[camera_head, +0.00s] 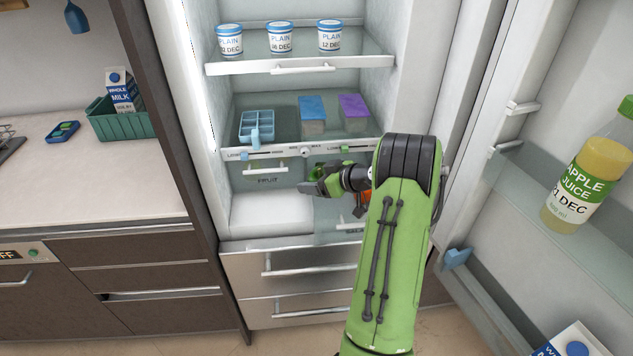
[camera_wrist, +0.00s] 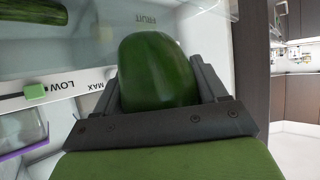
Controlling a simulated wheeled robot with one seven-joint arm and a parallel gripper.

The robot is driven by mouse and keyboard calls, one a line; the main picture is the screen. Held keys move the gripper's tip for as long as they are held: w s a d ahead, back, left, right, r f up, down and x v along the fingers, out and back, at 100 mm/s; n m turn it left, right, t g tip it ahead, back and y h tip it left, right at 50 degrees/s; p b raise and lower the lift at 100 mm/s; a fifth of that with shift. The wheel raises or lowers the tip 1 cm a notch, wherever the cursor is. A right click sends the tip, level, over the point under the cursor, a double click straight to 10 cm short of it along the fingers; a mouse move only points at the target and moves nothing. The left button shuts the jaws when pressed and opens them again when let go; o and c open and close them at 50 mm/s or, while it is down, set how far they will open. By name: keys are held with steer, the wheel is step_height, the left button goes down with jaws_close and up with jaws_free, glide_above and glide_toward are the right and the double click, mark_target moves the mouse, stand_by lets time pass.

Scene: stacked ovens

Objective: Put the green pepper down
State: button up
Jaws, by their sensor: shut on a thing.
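My gripper (camera_head: 314,187) is inside the open fridge, in front of the clear drawers below the shelves. In the wrist view my gripper (camera_wrist: 160,88) is shut on a dark green rounded thing, which I take for the green pepper (camera_wrist: 157,72). The pepper sits between the two dark fingers, and its lower part is hidden by the gripper body. In the head view a small green patch (camera_head: 318,171) shows just above the fingers; I cannot tell whether it is the held pepper.
The clear drawer marked FRUIT (camera_head: 267,180) is left of my gripper. A long dark green vegetable (camera_wrist: 33,12) shows in the wrist view. Yoghurt cups (camera_head: 281,38) and lidded boxes (camera_head: 312,115) stand on shelves above. The open door holds an apple juice bottle (camera_head: 580,185). The counter (camera_head: 85,180) is partly clear.

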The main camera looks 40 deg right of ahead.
steer(key=shift+r, duration=0.1)
steer(key=shift+f+b, duration=0.3)
steer(key=shift+b, duration=0.2)
steer(key=shift+f+b, duration=0.25)
steer(key=shift+b, duration=0.1)
steer(key=o, duration=1)
steer(key=shift+o, duration=0.2)
steer(key=shift+r+p, duration=0.25)
steer(key=shift+p, duration=0.05)
steer(key=p+v, duration=0.1)
steer(key=v, duration=0.7)
steer(key=shift+r+p, duration=0.2)
steer(key=shift+p, duration=0.2)
